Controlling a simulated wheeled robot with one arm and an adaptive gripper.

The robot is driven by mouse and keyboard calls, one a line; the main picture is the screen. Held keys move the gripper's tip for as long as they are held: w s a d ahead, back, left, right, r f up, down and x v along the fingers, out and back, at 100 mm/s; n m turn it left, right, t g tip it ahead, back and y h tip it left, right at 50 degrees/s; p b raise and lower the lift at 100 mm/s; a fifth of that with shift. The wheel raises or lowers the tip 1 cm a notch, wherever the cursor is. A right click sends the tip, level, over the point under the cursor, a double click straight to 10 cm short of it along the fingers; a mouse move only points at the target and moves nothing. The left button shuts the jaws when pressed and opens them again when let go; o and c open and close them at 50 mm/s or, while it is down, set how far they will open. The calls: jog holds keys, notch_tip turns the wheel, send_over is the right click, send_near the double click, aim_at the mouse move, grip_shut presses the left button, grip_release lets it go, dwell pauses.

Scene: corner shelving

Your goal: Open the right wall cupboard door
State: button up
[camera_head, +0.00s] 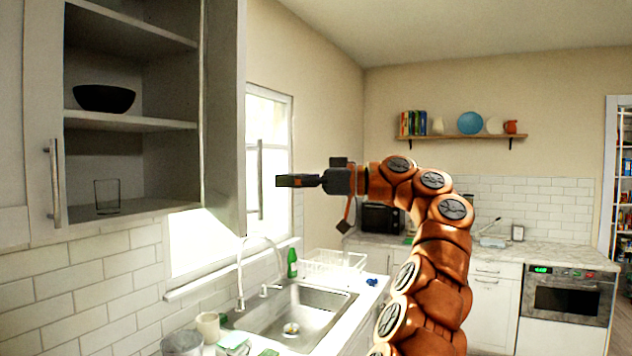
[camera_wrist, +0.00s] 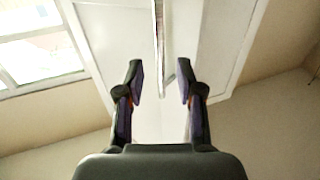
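The right wall cupboard door (camera_head: 226,110) stands swung out from the cupboard, seen at a steep angle in the head view, and the shelves inside are exposed. Its vertical bar handle (camera_head: 260,180) is on the far side of the door. My gripper (camera_head: 284,181) is just right of the handle, pointing left at it. In the wrist view the pale door panel (camera_wrist: 210,45) fills the middle, and the handle bar (camera_wrist: 159,40) lies ahead, between the lines of the fingers. My gripper (camera_wrist: 160,85) is open, with nothing between its fingertips. Contact with the handle is not visible.
The left cupboard door (camera_head: 40,120) is closed, with its own handle (camera_head: 54,182). A black bowl (camera_head: 104,98) and a glass (camera_head: 107,196) stand on the shelves. Below are the sink (camera_head: 300,315), tall faucet (camera_head: 240,275) and dish rack (camera_head: 335,262). A window (camera_head: 268,150) is behind the door.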

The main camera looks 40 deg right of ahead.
jog(key=shift+v, duration=2.85)
